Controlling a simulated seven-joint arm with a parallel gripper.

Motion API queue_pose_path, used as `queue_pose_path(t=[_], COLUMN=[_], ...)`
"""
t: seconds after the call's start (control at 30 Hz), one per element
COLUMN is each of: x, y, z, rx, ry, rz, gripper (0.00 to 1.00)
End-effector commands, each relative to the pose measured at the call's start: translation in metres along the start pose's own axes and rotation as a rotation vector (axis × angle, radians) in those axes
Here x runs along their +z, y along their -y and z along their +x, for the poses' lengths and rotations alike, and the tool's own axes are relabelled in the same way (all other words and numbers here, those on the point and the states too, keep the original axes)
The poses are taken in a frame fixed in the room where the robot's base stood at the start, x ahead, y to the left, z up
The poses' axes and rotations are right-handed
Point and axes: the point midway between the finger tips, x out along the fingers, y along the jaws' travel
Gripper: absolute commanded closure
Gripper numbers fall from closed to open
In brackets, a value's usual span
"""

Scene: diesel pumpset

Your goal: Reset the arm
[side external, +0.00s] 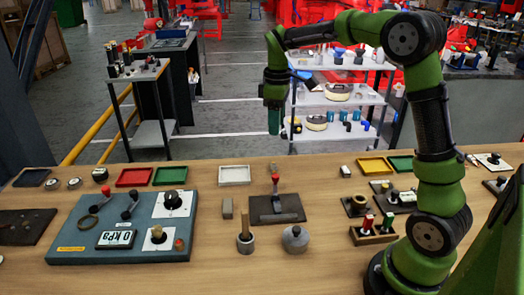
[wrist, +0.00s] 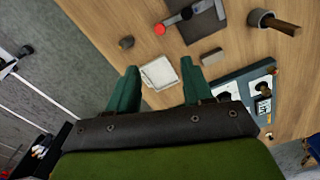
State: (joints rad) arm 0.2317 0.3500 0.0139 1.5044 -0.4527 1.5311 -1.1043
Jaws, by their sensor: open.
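My green arm rises from the right of the wooden table and bends over at the top. My gripper (side external: 273,120) hangs pointing down above the far edge of the table, well clear of the things on it. In the wrist view my gripper (wrist: 160,85) shows two green fingers spread apart with nothing between them. A white tray (wrist: 161,73) lies on the table beyond the fingertips. The same white tray (side external: 234,183) shows in the side view near the table's far edge.
A blue-grey panel (side external: 75,245) with knobs and a gauge lies at the left. A dark plate with a red-knobbed lever (side external: 290,216), a cup with a wooden handle (side external: 246,247) and a round grey weight (side external: 295,246) stand mid-table. Red (side external: 120,184) and green trays (side external: 155,183) line the back. White shelves (side external: 310,100) stand behind.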

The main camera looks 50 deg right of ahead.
Motion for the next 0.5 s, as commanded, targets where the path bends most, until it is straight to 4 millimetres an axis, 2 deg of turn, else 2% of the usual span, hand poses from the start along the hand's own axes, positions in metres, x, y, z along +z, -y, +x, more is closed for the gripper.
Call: queue_pose_path(t=[0.33,0.5], x=[0.0000,-0.0017], y=[0.0000,-0.0012], z=[-0.0014,0.0047], rx=[0.000,0.009], ry=[0.000,-0.013], rz=[0.005,0.102], gripper=[0.50,0.50])
